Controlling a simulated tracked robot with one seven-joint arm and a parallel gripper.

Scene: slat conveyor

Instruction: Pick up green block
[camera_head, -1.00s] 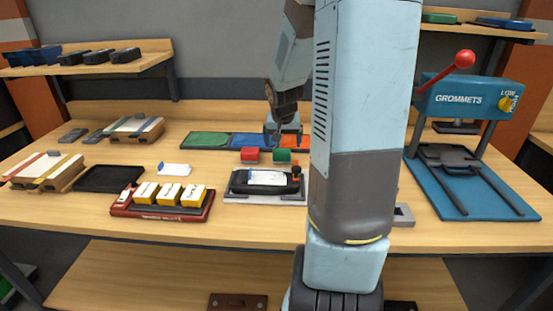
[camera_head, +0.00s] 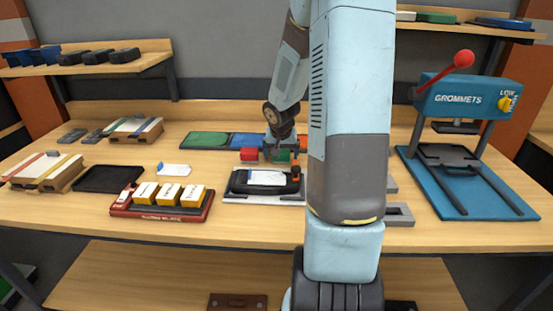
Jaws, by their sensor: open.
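The green block (camera_head: 282,156) sits on the table just right of the red block (camera_head: 249,154), behind the black tray with the white card. It is partly covered by my gripper (camera_head: 281,154), which points down at it from above. The gripper is open, with its fingers around or just in front of the block. The fingertips are small here, and I cannot tell whether they touch it.
A mat with green, blue and orange fields (camera_head: 208,140) lies behind the blocks. The black tray (camera_head: 237,184) with an orange-topped part is close in front. A red tray (camera_head: 128,211) with yellow boxes is front left. The blue grommet press (camera_head: 470,205) stands right.

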